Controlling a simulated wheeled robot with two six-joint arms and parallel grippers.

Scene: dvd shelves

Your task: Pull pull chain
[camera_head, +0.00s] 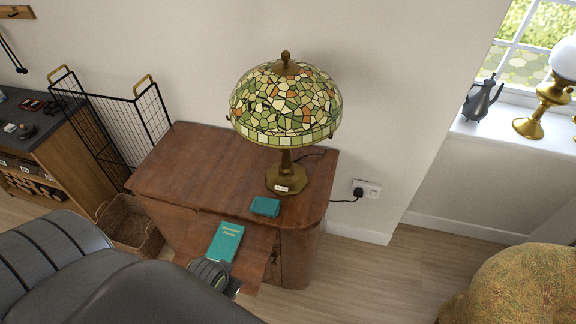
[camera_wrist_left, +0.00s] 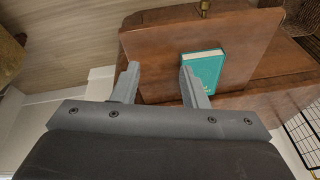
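A table lamp with a green, cream and orange stained-glass dome shade (camera_head: 285,103) stands on a wooden cabinet on a bronze base (camera_head: 286,179). No pull chain can be made out; the shade may hide it. My left gripper (camera_head: 222,277) is low in front of the cabinet, partly hidden by my own arm. In the left wrist view it is open (camera_wrist_left: 158,82), with nothing visible between its fingers. It is over or near a pulled-out wooden board, well below the lamp shade. My right gripper is not in view.
A teal book (camera_head: 225,241) lies on the pulled-out board (camera_head: 255,262) and also shows in the wrist view (camera_wrist_left: 205,70). A small teal box (camera_head: 265,207) lies near the lamp base. A wire rack (camera_head: 125,120) stands left of the cabinet (camera_head: 190,160). The wall is close behind the lamp.

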